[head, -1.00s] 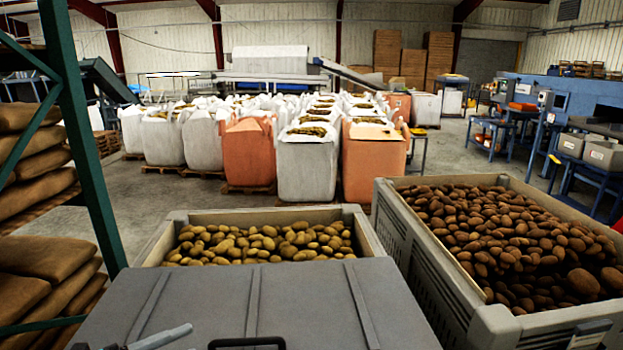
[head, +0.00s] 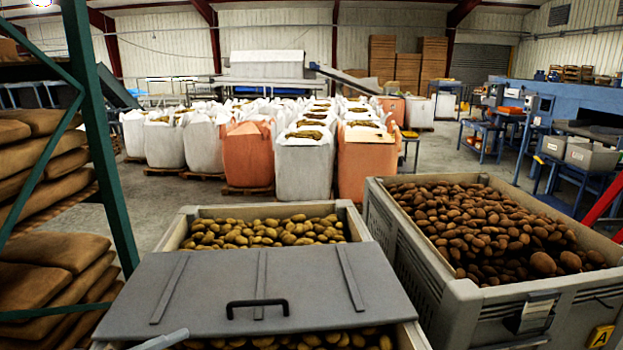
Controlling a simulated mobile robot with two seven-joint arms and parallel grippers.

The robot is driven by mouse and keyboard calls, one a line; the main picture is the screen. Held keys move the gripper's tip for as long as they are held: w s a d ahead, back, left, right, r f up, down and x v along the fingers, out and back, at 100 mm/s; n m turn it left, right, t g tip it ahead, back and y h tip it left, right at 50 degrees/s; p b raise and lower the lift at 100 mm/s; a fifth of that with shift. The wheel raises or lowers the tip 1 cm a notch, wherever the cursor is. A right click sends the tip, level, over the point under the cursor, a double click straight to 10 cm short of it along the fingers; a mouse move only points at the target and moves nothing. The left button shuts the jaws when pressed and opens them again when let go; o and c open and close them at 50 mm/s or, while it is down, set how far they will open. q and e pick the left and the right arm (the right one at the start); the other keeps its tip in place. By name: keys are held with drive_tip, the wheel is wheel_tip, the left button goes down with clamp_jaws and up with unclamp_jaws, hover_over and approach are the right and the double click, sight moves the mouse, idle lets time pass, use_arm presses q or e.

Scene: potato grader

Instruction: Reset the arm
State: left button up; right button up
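A light grey bar, which looks like part of my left gripper (head: 163,340), shows at the bottom edge, left of centre, in the head view. It overlaps the front left part of a grey lid (head: 262,270) in the picture. Most of this gripper is out of the frame, and I cannot tell whether it is open or shut or touching anything. My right gripper is not in view.
The lid, with a black handle (head: 257,304), lies across a crate (head: 352,222) of yellow potatoes, visible behind and in front of it. A crate (head: 404,240) of brown potatoes stands right. A green rack (head: 103,150) with filled sacks stands left.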

use_arm(q)
drive_tip(key=d+f+n+t+y, duration=0.3)
drive_tip(key=f+n+y, duration=0.45)
drive_tip(key=n, duration=0.65)
drive_tip(key=s+d+f+n+g+y, duration=0.2)
drive_tip(key=s+n+g, duration=0.35)
drive_tip(key=s, duration=0.55)
drive_tip(key=s+d+f+n+g+y, duration=0.2)
drive_tip(key=s+f+n+g+y, duration=0.3)
drive_tip(key=s, duration=0.6)
wheel_tip(320, 180, down, 24)
drive_tip(key=s+m+g+h+b, duration=0.1)
drive_tip(key=g+h+b, duration=0.15)
drive_tip(key=b, duration=0.25)
drive_tip(key=s+a+f+b, duration=0.3)
drive_tip(key=s+f+b, duration=0.2)
drive_tip(key=s+f, duration=1)
wheel_tip(320, 180, down, 4)
drive_tip(key=shift+s+f, duration=0.2)
drive_tip(key=shift+s, duration=0.15)
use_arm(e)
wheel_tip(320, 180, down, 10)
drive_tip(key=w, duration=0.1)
use_arm(q)
drive_tip(key=shift+a, duration=0.1)
